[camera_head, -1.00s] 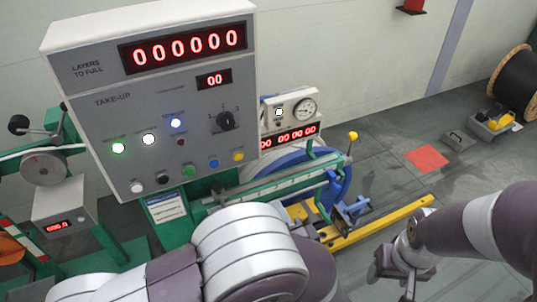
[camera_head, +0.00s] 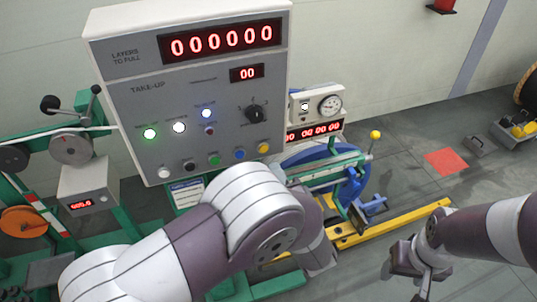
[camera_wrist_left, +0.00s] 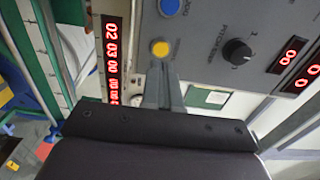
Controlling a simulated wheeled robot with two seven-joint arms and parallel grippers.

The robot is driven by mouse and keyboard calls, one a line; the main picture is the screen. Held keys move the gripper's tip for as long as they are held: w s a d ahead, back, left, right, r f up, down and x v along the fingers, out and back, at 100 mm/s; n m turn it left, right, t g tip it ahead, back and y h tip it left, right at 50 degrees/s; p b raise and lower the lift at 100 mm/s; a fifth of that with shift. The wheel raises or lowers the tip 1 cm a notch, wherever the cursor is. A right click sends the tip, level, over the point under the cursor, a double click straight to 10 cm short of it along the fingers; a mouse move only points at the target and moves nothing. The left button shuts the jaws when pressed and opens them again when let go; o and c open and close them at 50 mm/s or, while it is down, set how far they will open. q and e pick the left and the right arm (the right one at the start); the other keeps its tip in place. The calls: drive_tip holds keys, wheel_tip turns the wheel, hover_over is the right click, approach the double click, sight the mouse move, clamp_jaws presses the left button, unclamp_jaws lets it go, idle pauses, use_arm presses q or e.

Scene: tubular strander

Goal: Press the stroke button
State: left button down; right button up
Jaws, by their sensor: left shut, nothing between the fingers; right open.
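The take-up panel (camera_head: 130,110) is a grey box with a lower row of white, black, green, blue and yellow buttons. The yellow button (camera_head: 263,148) is at the right end of that row. It also shows in the left wrist view (camera_wrist_left: 160,48), with the blue button (camera_wrist_left: 169,7) above it. The button labels are too small to read. My left gripper (camera_wrist_left: 163,66) is shut and empty, its tips just below the yellow button in that view; I cannot tell whether they touch it. In the head view my left gripper is hidden. My right gripper (camera_head: 420,278) is open and empty, low at the right.
A black rotary knob (camera_head: 255,113) sits above the button row. Behind the panel are a gauge box (camera_head: 318,104), a blue wheel (camera_head: 300,155) and a yellow floor beam (camera_head: 390,222). A red floor patch (camera_head: 446,161) lies on open floor at the right.

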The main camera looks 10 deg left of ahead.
sight(264, 150)
use_arm(q)
drive_tip(key=p+x, duration=0.1)
drive_tip(key=x, duration=0.4)
drive_tip(key=shift+a, duration=0.1)
